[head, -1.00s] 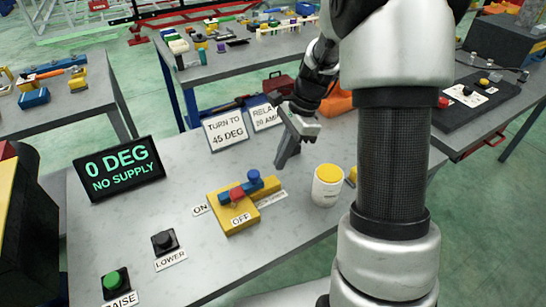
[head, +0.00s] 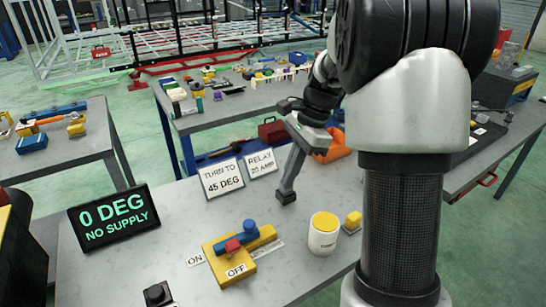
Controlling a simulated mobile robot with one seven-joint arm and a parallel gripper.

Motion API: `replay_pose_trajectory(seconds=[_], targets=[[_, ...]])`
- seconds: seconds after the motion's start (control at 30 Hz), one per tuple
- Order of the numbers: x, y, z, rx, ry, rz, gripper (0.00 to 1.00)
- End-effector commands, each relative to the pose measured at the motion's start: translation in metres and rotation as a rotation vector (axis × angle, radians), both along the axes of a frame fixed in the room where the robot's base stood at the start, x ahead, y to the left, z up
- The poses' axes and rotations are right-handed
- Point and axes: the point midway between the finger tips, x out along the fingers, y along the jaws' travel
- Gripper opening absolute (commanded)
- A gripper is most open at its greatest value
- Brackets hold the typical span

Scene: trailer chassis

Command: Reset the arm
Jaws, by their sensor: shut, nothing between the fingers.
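My gripper (head: 287,196) hangs at the end of my arm over the near bench, behind the yellow switch block. Its fingers are shut with nothing between them. It is apart from the yellow switch block (head: 233,270), which has a blue lever with a blue knob (head: 250,227) and a red part (head: 233,245). The lever lies between the ON and OFF labels. The black display (head: 114,218) reads "0 DEG NO SUPPLY". My arm's large links fill the right of the view and hide part of the bench.
A white cup with a yellow top (head: 323,234) and a small yellow block (head: 353,221) stand right of the switch. Signs reading "TURN TO 45 DEG" (head: 222,178) and "RELAY 20 AMP" (head: 262,163) stand behind. A black button (head: 157,294) is at the front.

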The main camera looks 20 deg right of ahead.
Motion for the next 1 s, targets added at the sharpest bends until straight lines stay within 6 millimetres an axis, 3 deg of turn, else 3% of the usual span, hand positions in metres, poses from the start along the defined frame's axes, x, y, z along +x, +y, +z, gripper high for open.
replay_pose_trajectory(seconds=[0.13,0.27,0.4,0.6,0.8,1.0], targets=[[-0.005,0.003,0.010,-0.009,-0.021,0.031,0.00],[-0.026,0.013,0.047,-0.050,-0.116,0.173,0.00],[-0.069,0.030,0.096,-0.141,-0.274,0.445,0.00],[-0.137,0.046,0.143,-0.318,-0.484,0.867,0.00],[-0.185,0.050,0.158,-0.495,-0.615,1.205,0.00],[-0.202,0.050,0.158,-0.583,-0.658,1.353,0.00]])
